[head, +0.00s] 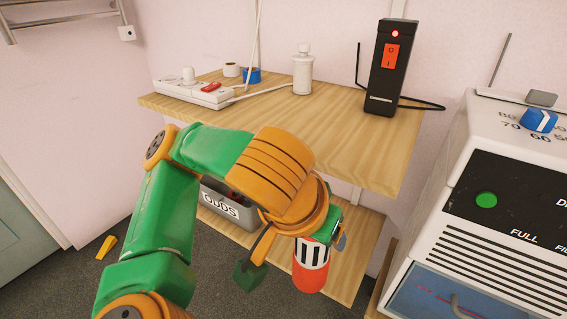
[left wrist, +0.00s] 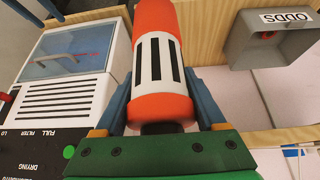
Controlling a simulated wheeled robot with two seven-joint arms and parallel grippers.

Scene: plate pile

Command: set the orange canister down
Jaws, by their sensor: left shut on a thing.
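The orange canister (head: 310,277) has a white band with black stripes and hangs below my left wrist in the head view. My left gripper (head: 322,242) is shut on it. In the left wrist view the canister (left wrist: 156,58) sits between the two blue fingers of my left gripper (left wrist: 158,82), with its dark end towards the palm. In the head view the canister overlaps the lower wooden shelf (head: 345,262); I cannot tell whether it touches the board. My wrist hides part of the canister and shelf.
The upper shelf (head: 345,150) carries a white bottle (head: 302,74), a black switch box (head: 390,70) and a power strip (head: 195,91). A grey ODDS bin (head: 228,222) stands left on the lower shelf. A white dryer machine (head: 500,220) stands at right.

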